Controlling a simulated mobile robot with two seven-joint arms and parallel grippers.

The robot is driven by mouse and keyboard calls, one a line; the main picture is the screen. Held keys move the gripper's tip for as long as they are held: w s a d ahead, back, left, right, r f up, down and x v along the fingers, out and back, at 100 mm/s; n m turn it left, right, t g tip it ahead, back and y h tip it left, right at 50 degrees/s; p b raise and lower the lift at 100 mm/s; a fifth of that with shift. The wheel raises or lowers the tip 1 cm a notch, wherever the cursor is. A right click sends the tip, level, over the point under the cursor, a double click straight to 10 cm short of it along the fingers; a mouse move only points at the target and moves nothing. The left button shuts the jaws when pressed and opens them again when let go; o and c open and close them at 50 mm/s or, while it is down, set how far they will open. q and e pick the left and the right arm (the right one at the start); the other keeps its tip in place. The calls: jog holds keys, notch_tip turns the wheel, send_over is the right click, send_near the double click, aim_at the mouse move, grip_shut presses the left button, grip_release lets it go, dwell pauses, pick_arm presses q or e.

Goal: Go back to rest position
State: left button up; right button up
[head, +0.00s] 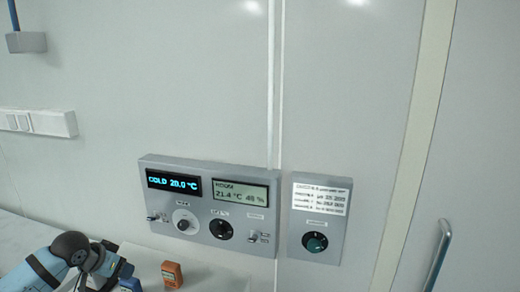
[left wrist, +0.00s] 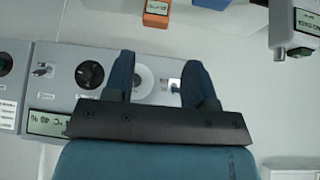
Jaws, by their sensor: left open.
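My left gripper (head: 112,268) shows at the bottom left of the head view, low in front of the wall and below the control panel (head: 207,246). In the left wrist view the left gripper (left wrist: 160,78) has its two dark blue fingers apart, with nothing held between them. A pale round knob (left wrist: 144,82) on the panel shows in the gap between the fingers, and a small toggle switch (left wrist: 174,86) shows by the right finger. I cannot tell how far the fingertips are from the panel. My right gripper is in neither view.
A smaller grey box (head: 315,256) with a green knob is mounted right of the panel. An orange meter (head: 171,273) and a blue one (head: 130,285) are close to the gripper. A door handle (head: 438,256) is at far right. The upper wall is mostly bare.

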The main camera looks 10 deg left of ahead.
pick_arm(q)
jog(key=s+d+f+h, duration=0.1)
jog(key=s+d+f, duration=0.2)
jog(key=d+f, duration=0.6)
jog(key=s+d+f+t, duration=0.2)
jog(key=s+d+f, duration=0.5)
jog(key=s, duration=0.3)
jog(key=s+d+f+m+t, duration=0.1)
jog(key=s+d+f+t, duration=0.1)
jog(key=s+d+f, duration=0.5)
jog(key=s+d, duration=0.3)
jog(key=shift+d+f+h, duration=0.15)
jog(key=shift+d+h, duration=0.1)
jog(key=shift+h, duration=0.15)
